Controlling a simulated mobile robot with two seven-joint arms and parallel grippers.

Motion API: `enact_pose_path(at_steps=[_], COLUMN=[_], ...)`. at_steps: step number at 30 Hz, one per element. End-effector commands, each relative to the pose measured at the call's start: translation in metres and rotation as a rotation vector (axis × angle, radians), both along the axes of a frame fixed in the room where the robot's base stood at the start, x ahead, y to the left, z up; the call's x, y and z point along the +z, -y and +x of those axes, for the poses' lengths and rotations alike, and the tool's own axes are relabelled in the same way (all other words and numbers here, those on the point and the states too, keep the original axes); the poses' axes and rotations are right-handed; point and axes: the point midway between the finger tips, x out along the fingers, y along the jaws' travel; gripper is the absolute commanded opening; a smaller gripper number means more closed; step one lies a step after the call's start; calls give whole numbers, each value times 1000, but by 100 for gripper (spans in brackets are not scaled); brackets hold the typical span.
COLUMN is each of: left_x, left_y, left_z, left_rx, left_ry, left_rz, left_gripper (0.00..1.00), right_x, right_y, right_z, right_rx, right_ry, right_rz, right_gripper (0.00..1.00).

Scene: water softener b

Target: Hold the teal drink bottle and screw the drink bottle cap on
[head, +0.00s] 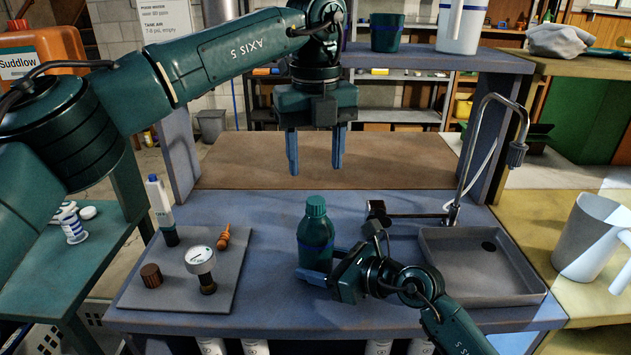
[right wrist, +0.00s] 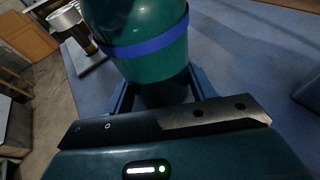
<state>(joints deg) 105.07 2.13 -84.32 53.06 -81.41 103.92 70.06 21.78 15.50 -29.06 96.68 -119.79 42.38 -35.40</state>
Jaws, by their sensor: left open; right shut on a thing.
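The teal drink bottle (head: 314,246), with a blue band, stands upright on the blue bench top. A ribbed green cap (head: 316,206) sits on its mouth; how tightly it sits cannot be told. My right gripper (head: 322,268) is shut on the bottle low on its body, coming from the right. The right wrist view shows the bottle (right wrist: 142,58) between the fingers (right wrist: 160,92), its top cut off. My left gripper (head: 315,160) is open and empty, pointing down above the cap with a clear gap.
A grey sink tray (head: 480,270) and a tall faucet (head: 460,185) stand at right. A shelf (head: 430,58) runs behind the left gripper.

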Motion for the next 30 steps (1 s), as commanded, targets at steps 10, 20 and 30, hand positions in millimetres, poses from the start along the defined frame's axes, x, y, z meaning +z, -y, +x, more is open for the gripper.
enact_pose_path(at_steps=[10,20,30], left_x=[47,50,49], left_y=[0,0,0], left_z=[0,0,0], left_rx=[0,-1,0], left_ry=[0,-1,0], left_rz=[-1,0,0], left_gripper=[52,52,52], right_x=[0,0,0], right_y=[0,0,0], right_z=[0,0,0], right_rx=[0,0,0], right_ry=[-1,-1,0], right_rz=[-1,-1,0], right_gripper=[20,59,82])
